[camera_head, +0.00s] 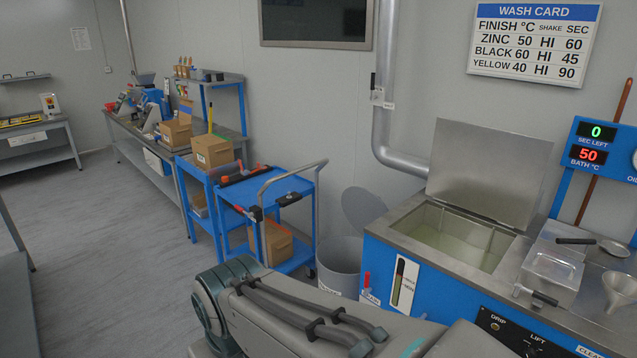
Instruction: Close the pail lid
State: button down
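A grey pail (339,264) stands on the floor between the blue cart and the blue wash machine. Its round grey lid (363,210) is open, tilted up at the back right of the pail, near the wall. The pail's lower part is partly hidden by my arm and the machine's front corner. My arm crosses the bottom of the view in front of the pail. My gripper is not in view.
The blue wash machine (377,255) stands right of the pail, its metal tank lid (488,172) raised over a liquid bath (455,234). A blue cart (268,191) with a curved handle and boxes stands left. Open floor (105,235) lies further left.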

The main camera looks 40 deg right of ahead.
aim_at(361, 206)
jog(key=z, duration=0.05)
jog(key=i, duration=1.6)
jog(key=z, duration=0.95)
jog(key=i, duration=1.1)
jog(key=z, duration=1.5)
jog(key=i, duration=0.55)
jog(key=z, duration=0.35)
